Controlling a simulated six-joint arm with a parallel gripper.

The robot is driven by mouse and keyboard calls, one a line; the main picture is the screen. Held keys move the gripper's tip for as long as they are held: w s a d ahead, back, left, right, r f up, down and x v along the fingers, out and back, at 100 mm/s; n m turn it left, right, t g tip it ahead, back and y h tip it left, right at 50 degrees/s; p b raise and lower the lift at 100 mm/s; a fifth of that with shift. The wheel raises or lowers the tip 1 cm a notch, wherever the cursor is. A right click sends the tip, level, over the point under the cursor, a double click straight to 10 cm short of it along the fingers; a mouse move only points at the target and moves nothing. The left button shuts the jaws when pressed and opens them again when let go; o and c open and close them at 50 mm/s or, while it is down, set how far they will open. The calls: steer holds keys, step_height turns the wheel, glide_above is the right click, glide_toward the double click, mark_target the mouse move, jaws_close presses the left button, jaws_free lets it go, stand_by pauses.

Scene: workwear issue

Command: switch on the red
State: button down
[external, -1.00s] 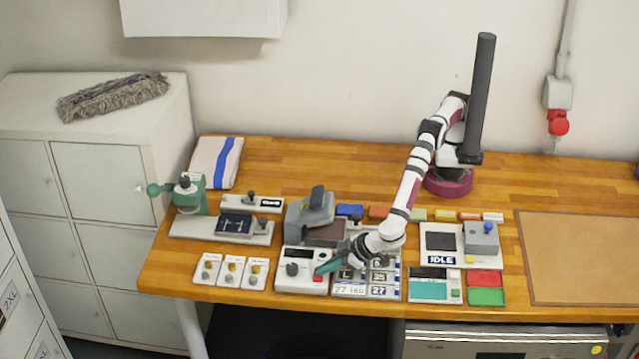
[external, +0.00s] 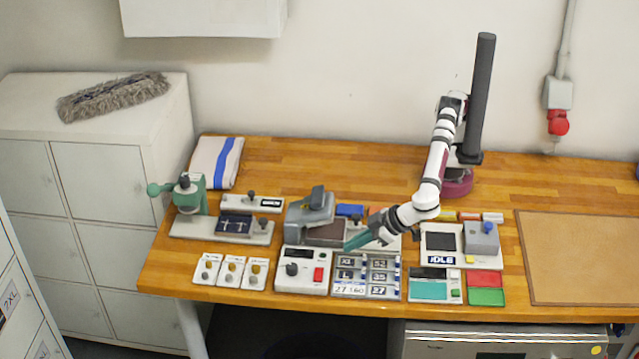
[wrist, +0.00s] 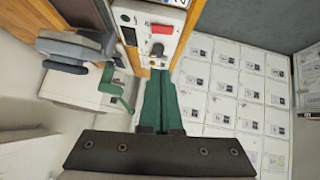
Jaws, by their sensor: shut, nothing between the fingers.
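A white control box (external: 302,282) stands near the front edge of the bench. It carries a red switch (external: 319,274) on its right, a black knob (external: 292,269) on its left and a dark display. In the wrist view the red switch (wrist: 162,29) and the knob (wrist: 158,49) lie beyond my fingertips. Which way the switch is set cannot be told. My gripper (external: 347,246) is shut and empty, its teal fingers together. It is up and to the right of the switch, apart from it, above the back of the numbered panel (external: 366,276).
A grey press (external: 312,213) stands behind the box. Three small switch plates (external: 230,271) lie left of it. To the right are a teal-screened device (external: 429,290), red (external: 485,278) and green (external: 486,296) pads, and an IDLE unit (external: 440,243). A brown mat lies far right.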

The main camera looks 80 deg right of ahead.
steer(key=shift+s+r, duration=0.1)
steer(key=shift+d+r, duration=0.15)
steer(key=shift+d, duration=0.5)
glide_above(315, 270)
steer(key=s, duration=0.3)
steer(key=f, duration=0.7)
steer(key=shift+s+a, duration=0.1)
steer(key=shift+a, duration=0.3)
steer(key=f, duration=0.3)
steer(key=shift+d+f, duration=0.15)
steer(key=shift+d, duration=0.1)
steer(key=shift+f, duration=0.35)
